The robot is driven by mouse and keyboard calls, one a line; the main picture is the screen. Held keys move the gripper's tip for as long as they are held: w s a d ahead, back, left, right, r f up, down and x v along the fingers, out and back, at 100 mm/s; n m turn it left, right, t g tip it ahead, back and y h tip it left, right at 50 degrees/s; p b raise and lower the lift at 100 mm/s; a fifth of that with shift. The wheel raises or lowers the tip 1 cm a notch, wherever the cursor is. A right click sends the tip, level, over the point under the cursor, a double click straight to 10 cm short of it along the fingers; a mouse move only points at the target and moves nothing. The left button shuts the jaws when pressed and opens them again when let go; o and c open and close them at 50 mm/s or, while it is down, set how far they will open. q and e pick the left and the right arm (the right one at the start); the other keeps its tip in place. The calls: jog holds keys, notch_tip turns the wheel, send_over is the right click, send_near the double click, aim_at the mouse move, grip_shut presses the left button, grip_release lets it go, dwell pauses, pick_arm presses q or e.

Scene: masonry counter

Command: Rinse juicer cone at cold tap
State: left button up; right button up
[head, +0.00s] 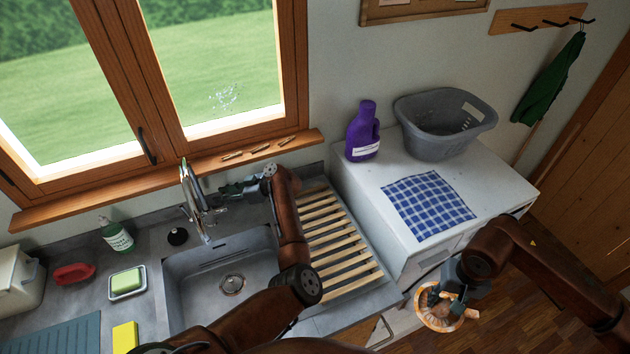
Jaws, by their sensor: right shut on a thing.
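The juicer cone (437,320), a round amber piece with a ridged middle, is held by my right gripper (452,300). My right gripper is shut on it, in front of the white cabinet and above the wooden floor, well to the right of the sink. The gripper covers part of the cone. The metal tap (193,205) stands at the back of the grey sink (200,285). My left gripper (229,189) is beside the upper part of the tap, to its right. Its fingers are small and dark here, so I cannot tell whether they touch the tap or are open. No water stream is visible.
A slatted wooden drainer (335,240) lies right of the sink. A white cabinet (400,172) carries a purple bottle (362,135), a grey basket (445,135) and a checked cloth (428,203). A green bottle (116,236), soap dish (126,282) and yellow sponge (125,337) stand left of the sink.

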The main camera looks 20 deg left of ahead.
pick_arm(q)
jog(key=shift+a, duration=0.1)
grip_shut()
dwell(0.6)
